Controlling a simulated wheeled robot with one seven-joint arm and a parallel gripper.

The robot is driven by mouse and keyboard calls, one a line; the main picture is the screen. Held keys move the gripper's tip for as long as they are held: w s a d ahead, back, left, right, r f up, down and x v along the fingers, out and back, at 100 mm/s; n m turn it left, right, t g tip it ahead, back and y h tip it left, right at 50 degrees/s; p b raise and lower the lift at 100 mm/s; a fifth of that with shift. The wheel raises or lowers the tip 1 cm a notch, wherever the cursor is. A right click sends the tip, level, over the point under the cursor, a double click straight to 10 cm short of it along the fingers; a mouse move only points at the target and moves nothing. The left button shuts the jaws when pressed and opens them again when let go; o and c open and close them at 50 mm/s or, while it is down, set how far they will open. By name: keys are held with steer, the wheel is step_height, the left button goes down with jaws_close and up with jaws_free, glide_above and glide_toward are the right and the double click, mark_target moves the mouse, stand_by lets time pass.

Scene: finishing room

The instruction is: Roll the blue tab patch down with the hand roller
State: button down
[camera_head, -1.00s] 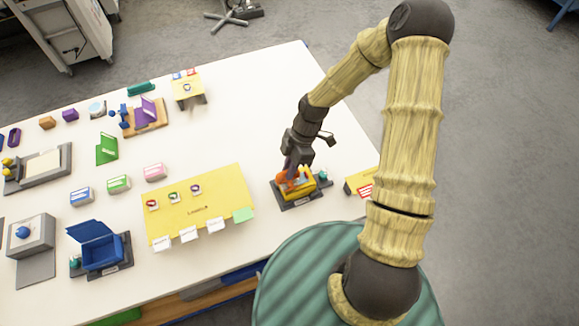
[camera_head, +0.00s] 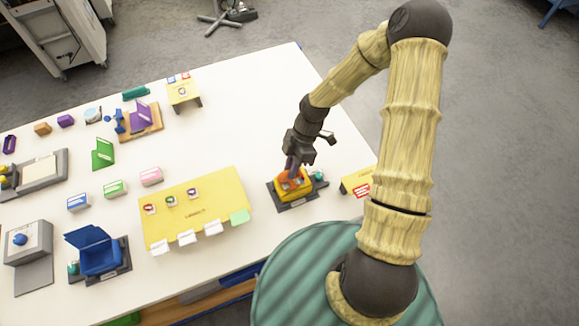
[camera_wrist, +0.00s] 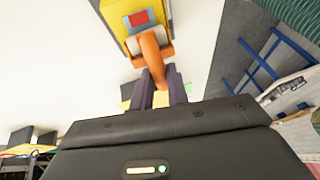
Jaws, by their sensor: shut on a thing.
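My gripper (camera_head: 291,172) is shut on the orange hand roller (camera_wrist: 152,48), whose handle shows between the dark fingers in the wrist view. In the head view the roller is low over a yellow box (camera_head: 304,192) on a dark base near the table's right end. Contact between them cannot be made out. In the wrist view a yellow panel (camera_wrist: 112,10) with a blue and a red rectangle shows beyond the roller. I cannot tell whether the blue rectangle is the blue tab patch; in the head view the gripper and roller hide the box top.
A small teal part (camera_head: 319,176) is beside the yellow box. A yellow sign (camera_head: 352,180) with red labels stands right of it. A yellow mat (camera_head: 205,190) with cards lies to the left, and a blue open-lidded box (camera_head: 100,257) is farther left.

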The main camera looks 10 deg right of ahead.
steer(key=shift+d, duration=0.2)
steer(key=shift+w+d, duration=0.15)
steer(key=shift+d, duration=0.15)
steer(key=shift+a, duration=0.15)
steer(key=shift+a+f, duration=0.1)
steer(key=shift+a, duration=0.25)
steer(key=shift+s, duration=0.2)
stand_by(0.3)
